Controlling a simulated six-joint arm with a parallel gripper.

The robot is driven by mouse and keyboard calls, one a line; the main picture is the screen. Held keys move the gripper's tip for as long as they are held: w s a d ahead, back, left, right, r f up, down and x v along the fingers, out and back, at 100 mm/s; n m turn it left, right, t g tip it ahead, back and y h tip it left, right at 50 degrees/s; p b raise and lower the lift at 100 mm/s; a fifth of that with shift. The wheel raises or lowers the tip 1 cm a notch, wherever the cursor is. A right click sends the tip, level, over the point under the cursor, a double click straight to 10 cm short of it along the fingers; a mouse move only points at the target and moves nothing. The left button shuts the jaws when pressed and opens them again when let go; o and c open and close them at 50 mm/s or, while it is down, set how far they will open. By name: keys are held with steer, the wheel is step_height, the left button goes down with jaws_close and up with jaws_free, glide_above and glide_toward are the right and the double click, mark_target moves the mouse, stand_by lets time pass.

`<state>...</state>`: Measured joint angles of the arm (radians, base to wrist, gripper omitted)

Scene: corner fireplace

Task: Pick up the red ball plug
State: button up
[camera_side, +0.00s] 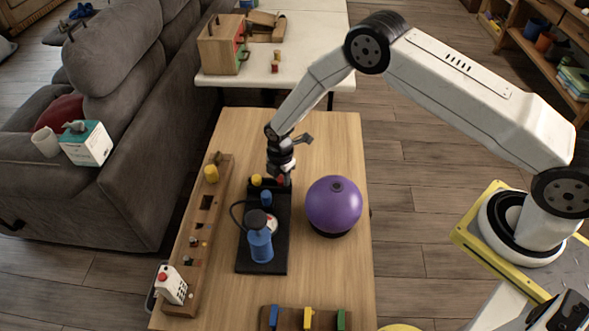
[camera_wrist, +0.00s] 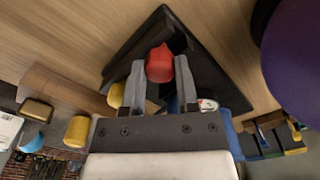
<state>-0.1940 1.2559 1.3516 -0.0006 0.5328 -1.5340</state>
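The red ball plug (camera_wrist: 160,64) shows in the wrist view as a rounded red piece between my fingertips. In the side view only a bit of red (camera_side: 281,181) shows at the far end of the black tray (camera_side: 263,262), mostly hidden by my gripper. My gripper (camera_side: 281,176) points down over that end of the tray. In the wrist view, my gripper (camera_wrist: 161,75) has its two grey fingers apart, one on each side of the red plug. I cannot tell whether they press on it or stand just clear.
A purple ball (camera_side: 333,205) stands close on the right. A long wooden board (camera_side: 196,250) lies on the left. The table's far end is clear.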

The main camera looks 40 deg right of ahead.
jaws_close()
steer(key=shift+r, duration=0.15)
step_height(320, 180, up, 10)
stand_by(0.6)
stand_by(0.3)
steer(key=s+d+r, duration=0.2)
steer(key=s+r, duration=0.2)
steer(key=s, duration=0.4)
steer(key=s+d+r+n, duration=0.1)
steer(key=s+d+r, duration=0.1)
steer(key=s+r, duration=0.3)
steer(key=s, duration=0.3)
steer(key=shift+d+r, duration=0.25)
